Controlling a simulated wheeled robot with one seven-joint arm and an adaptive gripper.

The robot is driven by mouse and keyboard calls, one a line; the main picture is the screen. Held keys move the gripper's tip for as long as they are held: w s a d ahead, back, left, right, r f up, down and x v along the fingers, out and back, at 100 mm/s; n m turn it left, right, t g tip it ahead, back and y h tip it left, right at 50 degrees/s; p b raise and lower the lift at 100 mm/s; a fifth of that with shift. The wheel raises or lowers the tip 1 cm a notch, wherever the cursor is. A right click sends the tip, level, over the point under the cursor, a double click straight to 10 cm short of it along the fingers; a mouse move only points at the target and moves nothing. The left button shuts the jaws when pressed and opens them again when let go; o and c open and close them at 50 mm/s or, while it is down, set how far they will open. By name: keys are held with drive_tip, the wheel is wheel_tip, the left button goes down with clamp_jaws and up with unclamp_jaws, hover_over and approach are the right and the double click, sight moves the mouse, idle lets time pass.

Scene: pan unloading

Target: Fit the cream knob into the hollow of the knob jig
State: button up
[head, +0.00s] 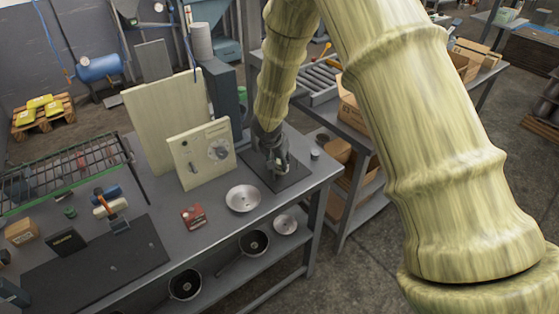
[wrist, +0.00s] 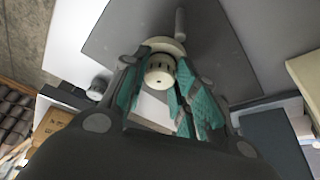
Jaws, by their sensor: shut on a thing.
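My gripper (head: 277,165) is low over the dark mat (head: 292,181) at the right end of the bench in the head view. In the wrist view my gripper (wrist: 166,90) has its green-padded fingers closed around the cream knob (wrist: 160,72), a short round piece with dark slots. A wider cream disc (wrist: 165,45) shows just beyond the knob; I cannot tell whether it belongs to the knob or to something under it. A whitish flat surface (wrist: 155,108) shows between the fingers. I cannot pick out the knob jig or its hollow for sure; the fingers hide much of that spot.
A cream panel with a dial (head: 203,153) stands left of my gripper. A shallow metal pan (head: 243,198) and a red box (head: 194,216) lie in front. A small grey cylinder (head: 315,153) stands to the right. A grey post (wrist: 180,22) rises beyond the knob.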

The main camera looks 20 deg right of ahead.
idle(0.7)
drive_tip(key=o, duration=1)
drive_tip(key=v, duration=1.2)
drive_tip(key=shift+w+d, duration=0.1)
drive_tip(key=shift+f, duration=0.1)
